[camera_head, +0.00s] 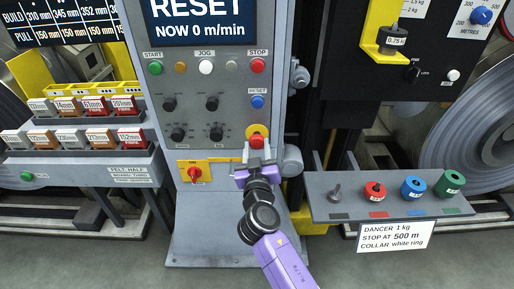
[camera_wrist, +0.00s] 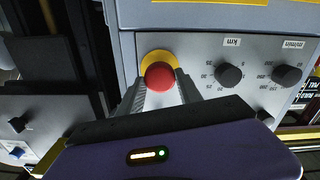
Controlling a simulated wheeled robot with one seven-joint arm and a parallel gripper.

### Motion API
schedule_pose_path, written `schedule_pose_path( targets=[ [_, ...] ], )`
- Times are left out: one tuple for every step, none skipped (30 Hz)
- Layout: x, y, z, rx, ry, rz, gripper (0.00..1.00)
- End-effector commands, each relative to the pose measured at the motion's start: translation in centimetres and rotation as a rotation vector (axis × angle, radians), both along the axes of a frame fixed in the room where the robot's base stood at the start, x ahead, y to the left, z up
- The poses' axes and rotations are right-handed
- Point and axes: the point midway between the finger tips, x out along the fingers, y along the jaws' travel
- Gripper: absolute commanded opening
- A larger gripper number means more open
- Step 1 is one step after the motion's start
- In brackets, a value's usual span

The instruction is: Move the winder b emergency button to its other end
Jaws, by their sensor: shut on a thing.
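The winder b emergency button (camera_head: 257,139) is a red mushroom head on a yellow base, low on the right side of the grey control panel. In the wrist view the red button (camera_wrist: 159,76) sits between my two grey fingers, with the yellow base (camera_wrist: 157,56) showing behind it. My gripper (camera_head: 257,157) is at the panel, shut on the button; it also shows in the wrist view (camera_wrist: 158,90). The fingers partly cover the lower side of the button. I cannot tell whether the button is pressed in or out.
A grey panel (camera_head: 228,95) holds several dark knobs (camera_wrist: 229,75) beside the button. A red rotary switch (camera_head: 194,174) on a yellow plate is lower left. A shelf (camera_head: 330,207) with coloured collars (camera_head: 413,186) stands right. Grey floor is free in front.

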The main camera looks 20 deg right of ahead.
Motion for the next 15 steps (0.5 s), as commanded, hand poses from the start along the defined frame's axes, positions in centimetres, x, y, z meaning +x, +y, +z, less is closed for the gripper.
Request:
schedule_pose_path(
  targets=[
    [-0.17, 0.1, -0.22, -0.001, 0.004, 0.0, 0.46],
    [-0.18, 0.1, -0.22, -0.001, 0.005, 0.0, 0.51],
    [-0.16, 0.11, -0.23, -0.001, 0.005, 0.0, 0.59],
    [-0.16, 0.1, -0.22, -0.001, 0.004, 0.0, 0.64],
    [-0.15, 0.1, -0.2, -0.001, 0.004, 0.0, 0.64],
    [-0.14, 0.09, -0.18, -0.001, 0.004, 0.0, 0.64],
    [-0.12, 0.07, -0.17, -0.001, 0.004, 0.0, 0.64],
    [-0.11, 0.07, -0.16, 0.0, 0.003, 0.0, 0.64],
    [-0.11, 0.06, -0.15, 0.0, 0.002, 0.001, 0.64],
    [-0.1, 0.07, -0.14, 0.0, 0.002, 0.001, 0.64],
    [-0.1, 0.06, -0.14, 0.0, 0.002, 0.0, 0.64],
    [-0.1, 0.07, -0.13, 0.0, 0.002, 0.0, 0.64],
    [-0.14, 0.08, -0.14, 0.0, 0.002, 0.001, 0.64],
    [-0.23, 0.11, -0.16, 0.0, 0.002, 0.001, 0.64],
    [-0.44, 0.19, -0.22, 0.0, 0.002, 0.001, 0.64]
  ],
)
